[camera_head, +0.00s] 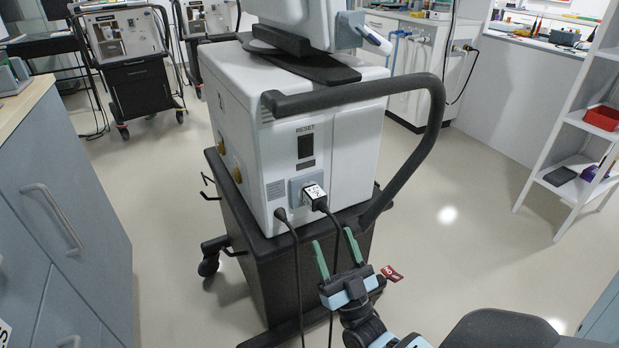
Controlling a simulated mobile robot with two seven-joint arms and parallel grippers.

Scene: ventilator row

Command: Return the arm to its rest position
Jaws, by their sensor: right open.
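My right gripper (337,254) is in the lower middle of the head view. Its two green fingers are spread apart and point up toward the back of the white ventilator (350,140). A black power cable passes near the fingers, and I cannot tell whether they touch it. A plug (315,196) with a white label sits at the grey socket panel on the ventilator's back. The gripper is below this plug and apart from it. My left gripper is not in view.
The ventilator stands on a black cart (262,262) with a curved dark push handle (436,115) close to my right arm. A grey-blue cabinet (70,215) stands at left. White shelves (571,170) stand at right. Floor between cart and shelves (470,240) is free.

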